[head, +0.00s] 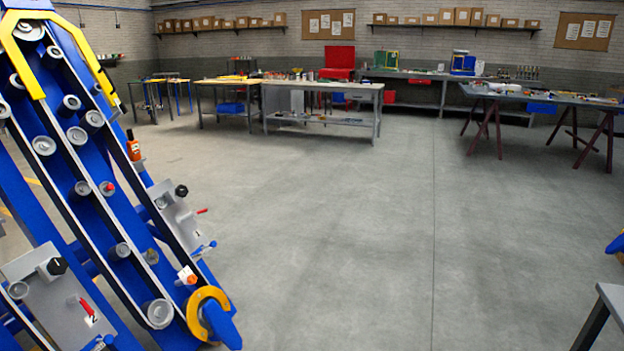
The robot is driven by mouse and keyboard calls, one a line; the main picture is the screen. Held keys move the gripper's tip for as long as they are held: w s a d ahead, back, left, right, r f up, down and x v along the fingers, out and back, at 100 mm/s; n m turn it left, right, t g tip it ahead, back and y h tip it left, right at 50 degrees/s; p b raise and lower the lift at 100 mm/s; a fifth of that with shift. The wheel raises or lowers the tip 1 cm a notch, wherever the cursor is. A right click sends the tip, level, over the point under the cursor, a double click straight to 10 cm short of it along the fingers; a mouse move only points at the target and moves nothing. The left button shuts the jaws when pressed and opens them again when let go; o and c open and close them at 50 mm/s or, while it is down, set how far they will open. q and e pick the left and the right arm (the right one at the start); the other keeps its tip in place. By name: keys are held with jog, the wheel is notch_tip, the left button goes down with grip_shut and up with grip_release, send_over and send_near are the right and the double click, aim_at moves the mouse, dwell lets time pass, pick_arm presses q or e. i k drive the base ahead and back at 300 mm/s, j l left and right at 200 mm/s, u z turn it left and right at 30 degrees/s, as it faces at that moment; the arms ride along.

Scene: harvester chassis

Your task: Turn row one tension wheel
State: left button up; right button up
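The blue harvester chassis (130,225) stands tilted along the left side of the head view, with several grey rollers along its rows. A grey plate (176,222) on its right side carries a black knob (181,190) and a red handle (202,211). A second grey plate (40,292) at lower left carries another black knob (56,266), a red handle and a small white label that seems to read 2. I cannot tell which part is the row one tension wheel. Neither of my grippers is in view.
The grey floor (350,220) is open right of the chassis. Workbenches (325,86) stand along the back, and a trestle table (545,97) at back right. A grey table corner (612,300) and a blue and yellow part (616,246) show at the right edge.

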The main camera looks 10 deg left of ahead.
aim_at(181, 191)
jog(key=i+l, duration=0.1)
jog(key=i, duration=1.25)
jog(key=i+u, duration=0.35)
jog(key=i+l+u, duration=0.2)
jog(key=u, duration=0.15)
jog(key=i+l+u, duration=0.45)
jog(key=u, duration=0.3)
jog(key=i+l+u, duration=0.1)
jog(key=u, duration=0.3)
jog(key=i+l+u, duration=0.2)
jog(key=u, duration=0.2)
jog(key=i+l+u, duration=0.15)
jog(key=u, duration=0.25)
jog(key=i+l+u, duration=0.1)
jog(key=l+u, duration=0.3)
jog(key=i+l+u, duration=0.1)
jog(key=l+u, duration=0.35)
jog(key=j, duration=0.1)
